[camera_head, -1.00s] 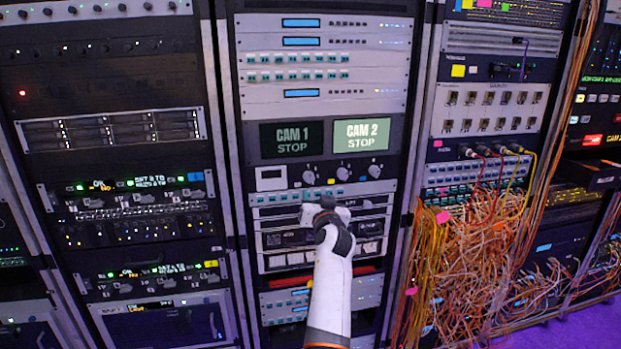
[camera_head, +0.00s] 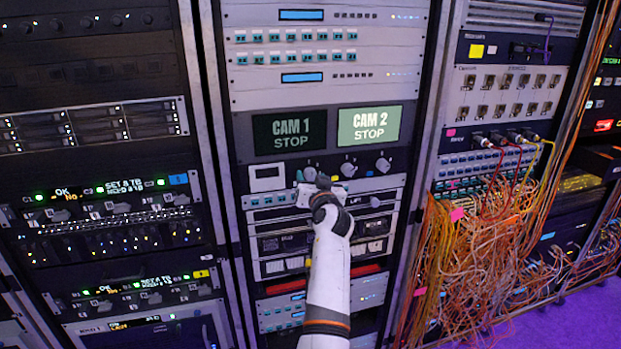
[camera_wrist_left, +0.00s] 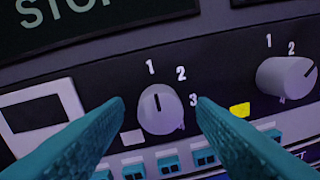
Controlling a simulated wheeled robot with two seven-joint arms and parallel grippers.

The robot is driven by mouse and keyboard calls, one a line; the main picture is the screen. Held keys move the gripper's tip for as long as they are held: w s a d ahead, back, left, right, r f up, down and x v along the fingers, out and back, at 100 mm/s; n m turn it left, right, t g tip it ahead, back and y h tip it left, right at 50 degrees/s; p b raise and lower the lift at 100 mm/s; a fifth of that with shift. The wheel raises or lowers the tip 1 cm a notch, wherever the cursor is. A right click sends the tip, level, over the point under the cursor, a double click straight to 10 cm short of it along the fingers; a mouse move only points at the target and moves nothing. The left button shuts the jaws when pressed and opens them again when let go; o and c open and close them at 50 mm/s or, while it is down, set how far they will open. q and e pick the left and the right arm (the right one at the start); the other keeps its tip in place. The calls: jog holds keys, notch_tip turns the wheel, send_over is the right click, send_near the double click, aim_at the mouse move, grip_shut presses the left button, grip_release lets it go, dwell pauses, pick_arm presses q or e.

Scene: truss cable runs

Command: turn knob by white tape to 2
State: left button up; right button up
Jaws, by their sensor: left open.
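The knob by the white tape (camera_wrist_left: 160,110) is pale grey and sits on a dark panel, with 1, 2 and 3 printed around it. Its dark pointer line points up, toward 1. The white tape (camera_wrist_left: 132,137) is at its lower left. In the head view this knob (camera_head: 310,174) is the leftmost of three, partly behind my gripper. My left gripper (camera_wrist_left: 160,103) is open, its teal fingers on either side of the knob in the wrist view, with gaps and no visible contact. It also shows in the head view (camera_head: 319,184). My right gripper is not in view.
A second knob (camera_wrist_left: 287,80) with yellow tape (camera_wrist_left: 240,110) is close on the right. A small white-framed display (camera_wrist_left: 45,113) is on the left. Teal buttons (camera_wrist_left: 168,162) run just below the knob. CAM 1 (camera_head: 290,134) and CAM 2 (camera_head: 369,127) screens are above.

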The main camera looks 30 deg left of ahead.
pick_arm(q)
jog(key=shift+d, duration=0.1)
jog(key=shift+s+r, duration=0.1)
jog(key=shift+c, duration=0.9)
jog(key=c, duration=0.8)
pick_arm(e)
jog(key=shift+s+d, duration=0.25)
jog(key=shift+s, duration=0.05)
